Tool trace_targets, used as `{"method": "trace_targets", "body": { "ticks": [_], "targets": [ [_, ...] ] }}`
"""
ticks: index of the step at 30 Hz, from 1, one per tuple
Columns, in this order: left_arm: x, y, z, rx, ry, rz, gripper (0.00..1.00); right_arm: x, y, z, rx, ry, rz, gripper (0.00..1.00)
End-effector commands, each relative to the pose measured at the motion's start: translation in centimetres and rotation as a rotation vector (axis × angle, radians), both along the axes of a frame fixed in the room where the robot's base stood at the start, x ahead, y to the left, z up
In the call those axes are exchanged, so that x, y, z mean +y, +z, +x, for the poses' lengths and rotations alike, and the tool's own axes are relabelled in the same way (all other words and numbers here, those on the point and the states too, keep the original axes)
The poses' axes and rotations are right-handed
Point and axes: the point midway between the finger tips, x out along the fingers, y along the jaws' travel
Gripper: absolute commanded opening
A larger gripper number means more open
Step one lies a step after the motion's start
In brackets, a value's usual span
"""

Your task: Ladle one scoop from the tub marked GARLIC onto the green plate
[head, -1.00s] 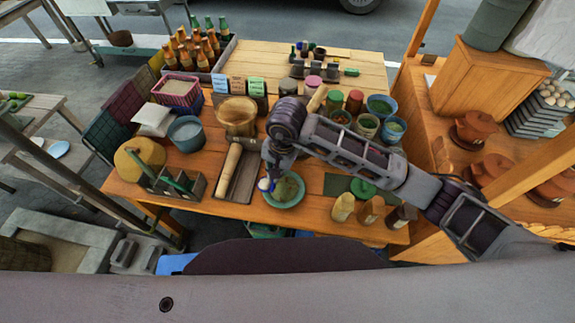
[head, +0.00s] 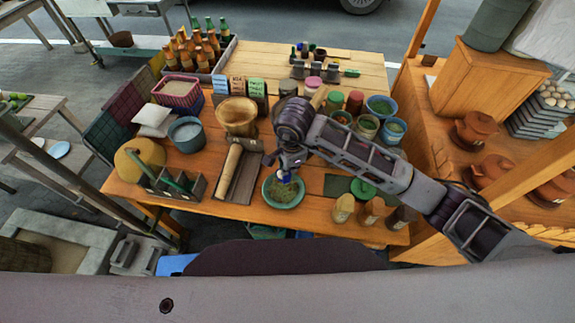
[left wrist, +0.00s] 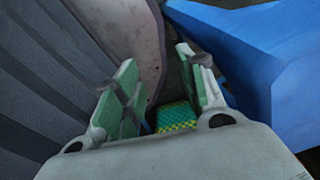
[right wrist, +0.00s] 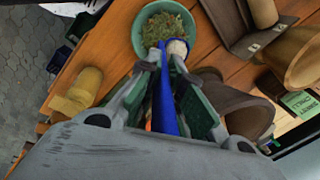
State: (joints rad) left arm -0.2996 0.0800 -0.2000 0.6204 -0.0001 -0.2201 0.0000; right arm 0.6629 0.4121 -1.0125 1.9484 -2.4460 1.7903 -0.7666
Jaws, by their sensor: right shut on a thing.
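The green plate (head: 270,197) lies near the front edge of the wooden table, with a heap of chopped greenish stuff on it; it also shows in the right wrist view (right wrist: 137,38). My right gripper (head: 287,163) is above the plate and shut on the blue handle of the ladle (right wrist: 166,95). The ladle's pale end is over the plate's near right part in the right wrist view; I cannot tell what it holds. Several tubs, one a blue tub (head: 393,131), stand right of my arm; no GARLIC marking is readable. My left gripper (left wrist: 158,62) is open and empty, low down.
A tray with a wooden roller (head: 230,165) lies left of the plate, with a wooden mortar (head: 237,115) behind it. A green lid (head: 363,188) and blue bucket (head: 187,134) are nearby.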

Motion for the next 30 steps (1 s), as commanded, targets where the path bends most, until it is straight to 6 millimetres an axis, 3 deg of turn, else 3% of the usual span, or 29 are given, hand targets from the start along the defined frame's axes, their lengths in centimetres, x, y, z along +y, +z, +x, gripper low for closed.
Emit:
{"method": "trace_targets", "body": {
  "ticks": [17, 30],
  "targets": [
    [0.0, 0.0, 0.0, 0.000, 0.000, 0.000, 0.40, -0.2, -0.1, 0.0, 0.008, -0.006, 0.014, 0.00],
    [0.0, 0.0, -0.1, 0.001, 0.000, 0.000, 0.40, -1.9, -0.6, 0.5, 0.056, -0.007, 0.151, 0.00]
  ]
}}
